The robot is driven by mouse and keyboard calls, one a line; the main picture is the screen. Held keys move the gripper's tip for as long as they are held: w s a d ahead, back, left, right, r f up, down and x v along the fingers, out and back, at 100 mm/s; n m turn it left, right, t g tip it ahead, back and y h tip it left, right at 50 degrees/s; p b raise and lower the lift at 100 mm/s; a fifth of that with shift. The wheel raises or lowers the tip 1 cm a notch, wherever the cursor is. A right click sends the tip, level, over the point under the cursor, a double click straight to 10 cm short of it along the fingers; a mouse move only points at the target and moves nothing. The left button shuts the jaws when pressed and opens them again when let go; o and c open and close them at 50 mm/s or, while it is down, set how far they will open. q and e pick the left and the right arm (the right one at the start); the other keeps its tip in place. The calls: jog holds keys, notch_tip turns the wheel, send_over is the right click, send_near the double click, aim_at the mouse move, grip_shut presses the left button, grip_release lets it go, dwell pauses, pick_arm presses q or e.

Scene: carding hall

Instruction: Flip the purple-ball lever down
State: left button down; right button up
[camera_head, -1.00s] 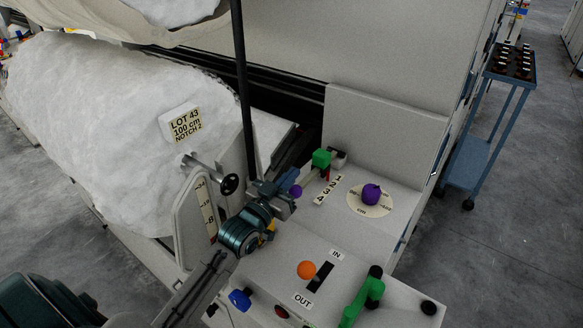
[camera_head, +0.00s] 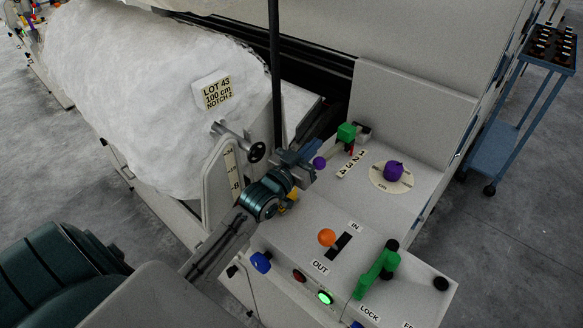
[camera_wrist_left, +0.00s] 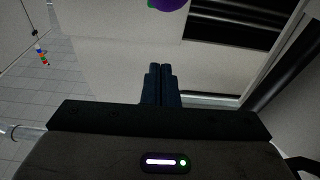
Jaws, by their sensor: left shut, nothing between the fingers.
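The purple ball (camera_head: 319,163) of the lever shows beside my left gripper's fingers, above the grey control panel (camera_head: 300,233). Its lever arm is mostly hidden behind the gripper. My left gripper (camera_head: 312,152) is shut and empty, close to the ball; I cannot tell whether they touch. In the left wrist view the shut fingertips (camera_wrist_left: 160,68) point towards a purple ball (camera_wrist_left: 167,4), cut off at the top edge, with a gap in the picture between them. My right gripper is not in view.
An orange-ball lever (camera_head: 326,237) sits at an IN/OUT slot. A green-ended lever (camera_head: 346,132) stands near a numbered scale, and a purple knob (camera_head: 393,171) on a dial. A green handle (camera_head: 377,270) is at the front. A dark post (camera_head: 275,80) rises behind the gripper.

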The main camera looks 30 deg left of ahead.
pick_arm(q)
jog(key=s+a+f+p, duration=0.1)
jog(key=s+f+p, duration=0.3)
jog(key=s, duration=0.4)
jog(key=shift+s+f+p, duration=0.3)
jog(key=shift+s+p, duration=0.1)
jog(key=shift+p, duration=0.35)
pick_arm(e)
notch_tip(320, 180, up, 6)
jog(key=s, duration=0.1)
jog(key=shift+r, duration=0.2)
